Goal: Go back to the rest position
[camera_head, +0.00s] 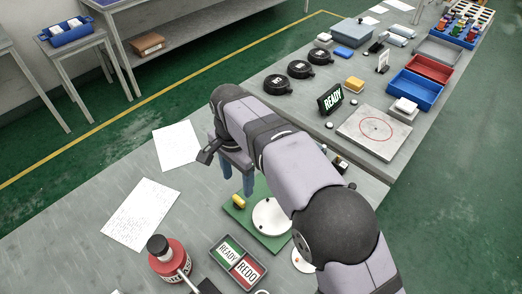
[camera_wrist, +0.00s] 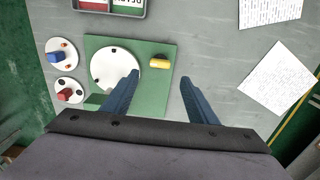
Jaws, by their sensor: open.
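My gripper (camera_head: 238,188) hangs above the green board, fingers pointing down. In the wrist view my gripper (camera_wrist: 158,84) has its two blue fingers wide apart with nothing between them. The green board (camera_wrist: 160,100) carries a white disc (camera_wrist: 110,70) and a yellow block (camera_wrist: 159,61). The yellow block lies on the board beside the disc, apart from my fingers. In the head view my arm hides part of the green board (camera_head: 276,242).
The READY/REDO tray (camera_head: 213,250) and a red bottle (camera_head: 171,262) stand near the front. White papers (camera_head: 140,213) lie at left. Black round parts (camera_head: 277,84), a READY sign (camera_head: 330,98), a grey plate (camera_head: 350,135) and a blue bin (camera_head: 413,91) stand beyond my arm.

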